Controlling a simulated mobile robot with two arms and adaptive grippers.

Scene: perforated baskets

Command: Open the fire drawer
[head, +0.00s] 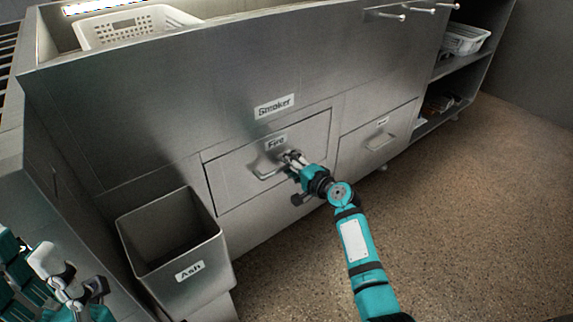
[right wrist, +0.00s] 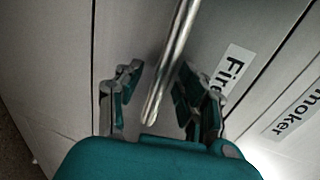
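The fire drawer (head: 228,188) is a grey metal front labelled "Fire", flush with the cabinet below the "Smoker" label. Its bar handle (head: 266,175) is partly hidden by my right gripper (head: 291,160) in the head view. In the right wrist view the handle (right wrist: 170,65) runs between the two fingers of my right gripper (right wrist: 160,92). The fingers are apart, with gaps on both sides of the bar. My left gripper (head: 70,282) is at the lower left of the head view, away from the drawer; its finger opening is unclear.
An open metal bin labelled "Ash" (head: 203,278) stands left of and below the drawer. A second drawer (head: 360,148) with a handle is to the right. White perforated baskets sit on top (head: 140,28) and on the right shelf (head: 463,40). The floor (head: 470,200) at right is clear.

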